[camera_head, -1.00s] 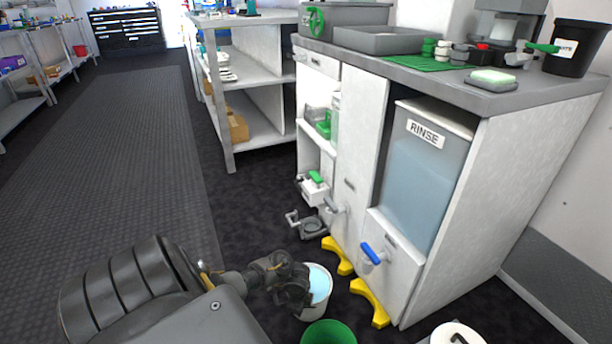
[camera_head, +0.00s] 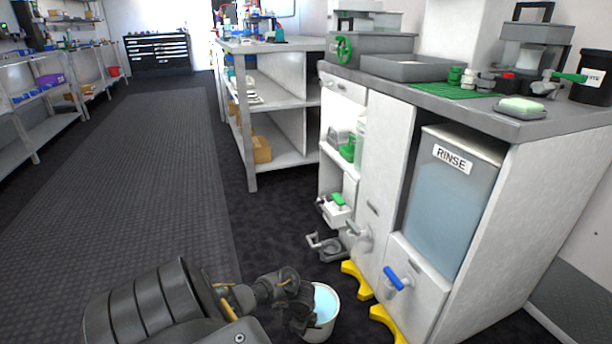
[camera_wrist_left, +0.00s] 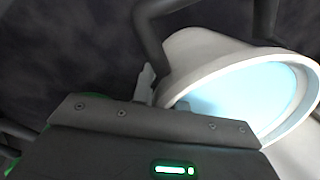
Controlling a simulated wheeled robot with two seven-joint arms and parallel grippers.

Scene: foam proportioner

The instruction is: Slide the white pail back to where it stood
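The white pail (camera_head: 325,328) stands on the dark floor in front of the cabinet, with pale blue liquid inside. Its rim and liquid also show in the left wrist view (camera_wrist_left: 240,95). My left gripper (camera_head: 300,308) is low, at the pail's left side, and overlaps its edge in the head view. In the left wrist view its dark fingers (camera_wrist_left: 210,30) are spread apart at the pail's outer wall and rim. Exact contact is partly hidden. My right gripper is not in view.
The cabinet with the RINSE tank (camera_head: 448,210) stands right of the pail, with a blue-handled tap (camera_head: 399,278) and yellow feet (camera_head: 356,280). A grey drain fitting (camera_head: 327,246) sits behind the pail. Open floor and a ribbed mat (camera_head: 140,190) lie left.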

